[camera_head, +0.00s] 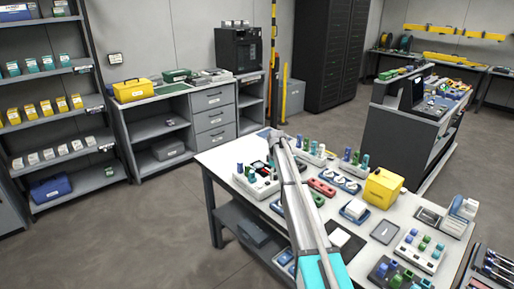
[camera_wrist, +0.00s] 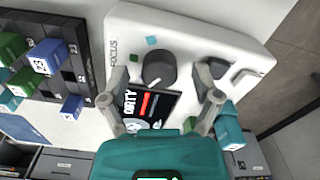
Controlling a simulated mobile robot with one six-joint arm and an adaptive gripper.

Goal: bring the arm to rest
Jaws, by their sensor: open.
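My arm (camera_head: 305,205) reaches from the bottom of the head view across the white worktable (camera_head: 225,160) toward its far left edge. In the wrist view, my gripper (camera_wrist: 163,84) is open, with its two grey fingers spread apart and nothing held between them. The fingers are over a white device (camera_wrist: 205,38) with a dark knob (camera_wrist: 158,68) marked FOCUS between them. A black screen (camera_wrist: 150,104) reading DIRTY is partly hidden by the teal gripper body. I cannot tell whether the fingers touch the device.
A dark rack (camera_wrist: 75,75) with blue and green pieces lies left of the device, and a teal piece (camera_wrist: 228,125) is at right. On the table stand a yellow box (camera_head: 383,187), a red tray (camera_head: 322,187) and several small holders. Open floor (camera_head: 150,220) lies left of the table.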

